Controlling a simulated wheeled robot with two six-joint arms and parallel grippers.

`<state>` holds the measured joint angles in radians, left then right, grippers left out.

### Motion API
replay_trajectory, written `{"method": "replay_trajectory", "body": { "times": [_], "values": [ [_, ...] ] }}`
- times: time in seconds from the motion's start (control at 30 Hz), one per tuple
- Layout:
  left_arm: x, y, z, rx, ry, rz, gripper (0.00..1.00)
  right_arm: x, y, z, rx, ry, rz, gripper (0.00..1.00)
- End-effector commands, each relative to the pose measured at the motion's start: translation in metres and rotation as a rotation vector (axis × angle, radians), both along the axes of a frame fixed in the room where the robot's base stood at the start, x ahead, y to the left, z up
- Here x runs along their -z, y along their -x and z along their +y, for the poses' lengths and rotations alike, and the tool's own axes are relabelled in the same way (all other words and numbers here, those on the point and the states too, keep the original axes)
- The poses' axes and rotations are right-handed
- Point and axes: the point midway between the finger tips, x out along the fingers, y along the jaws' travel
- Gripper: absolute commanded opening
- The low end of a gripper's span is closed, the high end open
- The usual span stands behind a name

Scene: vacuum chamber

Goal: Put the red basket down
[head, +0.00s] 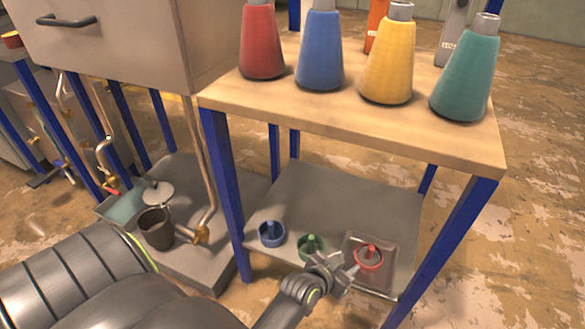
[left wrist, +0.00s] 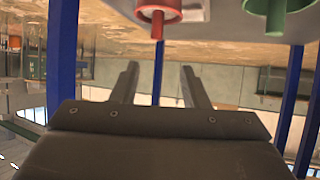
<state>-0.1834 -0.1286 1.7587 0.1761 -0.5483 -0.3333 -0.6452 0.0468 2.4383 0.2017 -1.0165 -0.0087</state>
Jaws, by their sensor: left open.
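The small red basket (head: 369,259) has an upright handle and sits on a square tray (head: 377,283) at the right of the lower shelf (head: 340,195). It also shows at the top of the left wrist view (left wrist: 158,12), where the picture is upside down. My left gripper (head: 343,268) is open and empty, just left of the red basket and apart from its handle. Its two fingers show in the left wrist view (left wrist: 160,75) with nothing between them. My right gripper is in neither view.
A green basket (head: 311,246) and a blue basket (head: 271,233) stand left of the red one. Blue table legs (head: 222,190) flank the shelf. The wooden tabletop (head: 330,125) above carries red, blue, yellow and teal cones. A dark bucket (head: 156,230) stands further left.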

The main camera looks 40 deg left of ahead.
Motion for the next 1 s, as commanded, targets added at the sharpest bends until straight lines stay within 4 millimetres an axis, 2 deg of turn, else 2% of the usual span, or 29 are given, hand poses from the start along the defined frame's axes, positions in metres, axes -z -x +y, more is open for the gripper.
{"method": "replay_trajectory", "body": {
  "times": [0.17,0.3,0.4,0.5,0.67,1.0],
  "values": [
    [-0.015,0.057,0.035,-0.052,0.023,0.074,0.41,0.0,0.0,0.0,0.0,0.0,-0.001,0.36],
    [-0.039,0.114,0.058,-0.098,0.049,0.149,0.41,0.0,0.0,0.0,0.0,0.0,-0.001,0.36],
    [-0.057,0.148,0.067,-0.123,0.066,0.197,0.41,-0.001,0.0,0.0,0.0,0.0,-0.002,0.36],
    [-0.071,0.172,0.071,-0.141,0.078,0.231,0.41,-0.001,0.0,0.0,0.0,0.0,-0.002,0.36],
    [-0.082,0.19,0.073,-0.155,0.088,0.259,0.41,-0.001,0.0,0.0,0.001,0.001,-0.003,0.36],
    [-0.083,0.191,0.073,-0.155,0.088,0.26,0.41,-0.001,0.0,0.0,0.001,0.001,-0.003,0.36]
  ]
}}
